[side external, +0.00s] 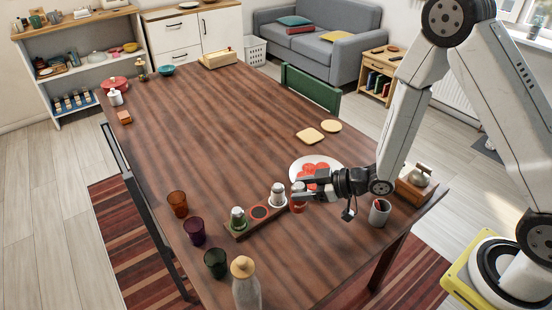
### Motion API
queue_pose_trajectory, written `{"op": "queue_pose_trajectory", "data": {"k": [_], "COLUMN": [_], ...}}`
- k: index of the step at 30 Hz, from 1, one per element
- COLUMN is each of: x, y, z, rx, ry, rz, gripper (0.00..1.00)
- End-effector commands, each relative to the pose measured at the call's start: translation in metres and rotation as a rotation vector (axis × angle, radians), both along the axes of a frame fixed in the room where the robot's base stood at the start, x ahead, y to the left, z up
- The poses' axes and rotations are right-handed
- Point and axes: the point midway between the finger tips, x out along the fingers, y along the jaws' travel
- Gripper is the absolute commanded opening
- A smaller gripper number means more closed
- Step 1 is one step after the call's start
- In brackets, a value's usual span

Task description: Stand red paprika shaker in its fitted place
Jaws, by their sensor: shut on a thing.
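My gripper (302,190) is at the right end of the wooden shaker rack, its fingers pointing left. It is shut on the red paprika shaker (298,201), which looks upright and is partly hidden by the fingers. I cannot tell whether the shaker touches the table or rack. The rack (240,235) holds a green shaker (238,217) at its left end and a white-grey shaker (278,195) toward the right. Between them is an empty round place with a red marking (258,212).
A plate with red slices (297,167) is just behind my gripper. Orange (177,203), purple (194,231) and green (216,262) cups and a round-topped bottle (245,285) stand left and in front. A cup (379,212) is at right. The table middle is clear.

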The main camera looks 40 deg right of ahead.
Motion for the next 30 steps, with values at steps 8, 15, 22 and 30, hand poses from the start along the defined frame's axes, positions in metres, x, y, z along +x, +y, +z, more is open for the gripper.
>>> {"op": "queue_pose_trajectory", "data": {"k": [8, 15, 22, 30], "x": [-0.012, -0.003, 0.023, 0.06], "y": [0.009, 0.01, 0.016, 0.024], "z": [0.003, -0.001, -0.013, -0.03], "rx": [0.0, 0.0, -0.001, 0.001], "ry": [-0.001, -0.001, -0.002, -0.001], "rz": [0.035, 0.034, 0.034, 0.034], "gripper": [0.0, 0.0, 0.0, 0.0]}}
